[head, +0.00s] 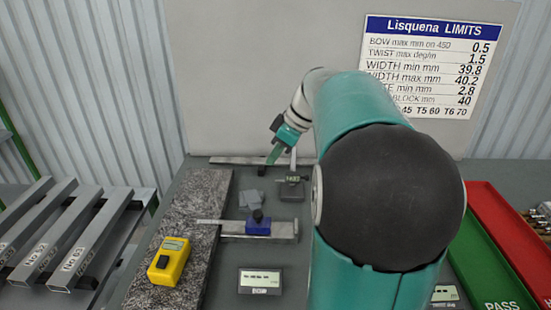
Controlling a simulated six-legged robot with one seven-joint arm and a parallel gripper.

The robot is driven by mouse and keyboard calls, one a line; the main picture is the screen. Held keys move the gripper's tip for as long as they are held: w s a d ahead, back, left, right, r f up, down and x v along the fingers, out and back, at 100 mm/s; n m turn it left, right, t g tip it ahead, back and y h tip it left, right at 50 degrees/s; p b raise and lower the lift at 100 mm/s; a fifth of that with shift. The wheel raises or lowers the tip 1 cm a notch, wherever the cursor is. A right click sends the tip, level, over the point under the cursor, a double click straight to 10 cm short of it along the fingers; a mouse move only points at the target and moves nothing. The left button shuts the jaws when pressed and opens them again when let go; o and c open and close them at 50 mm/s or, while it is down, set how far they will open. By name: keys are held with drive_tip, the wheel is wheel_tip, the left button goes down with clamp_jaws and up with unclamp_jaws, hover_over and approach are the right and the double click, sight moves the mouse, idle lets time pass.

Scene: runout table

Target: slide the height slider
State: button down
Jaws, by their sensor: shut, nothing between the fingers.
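A small upright gauge stands on the table, with a dark base (291,191), a thin vertical post (293,160) and a small slider with a green-lit display (293,179) low on the post. I take this to be the height slider. My gripper (273,157) is shut and empty, pointing down just left of the post and above the slider. I cannot tell whether the fingers touch anything. A caliper with a blue slider (258,226) lies nearer, across the granite edge. My own arm covers the area right of the gauge.
A long granite slab (190,215) carries a yellow meter (169,261). A flat bar (230,160) lies behind the gripper. A small display (260,281) sits in front. Grey bars (75,240) are at left; green (490,265) and red (512,230) trays are at right.

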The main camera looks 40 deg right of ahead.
drive_tip(key=s+d+f+n+t+y, duration=0.1)
drive_tip(key=d+f+n+t, duration=0.1)
drive_tip(key=d, duration=0.9)
drive_tip(key=s+d+f+n+t+y, duration=0.1)
drive_tip(key=s+d+f+n, duration=0.1)
drive_tip(key=d, duration=0.9)
approach(300, 177)
drive_tip(key=w+a, duration=0.1)
drive_tip(key=w, duration=0.1)
drive_tip(key=f, duration=0.3)
drive_tip(key=shift+w+f, duration=0.25)
drive_tip(key=shift+w, duration=0.1)
drive_tip(key=shift+w+f, duration=0.1)
drive_tip(key=shift+f, duration=0.25)
drive_tip(key=shift+f, duration=1.6)
drive_tip(key=shift+a+f, duration=0.1)
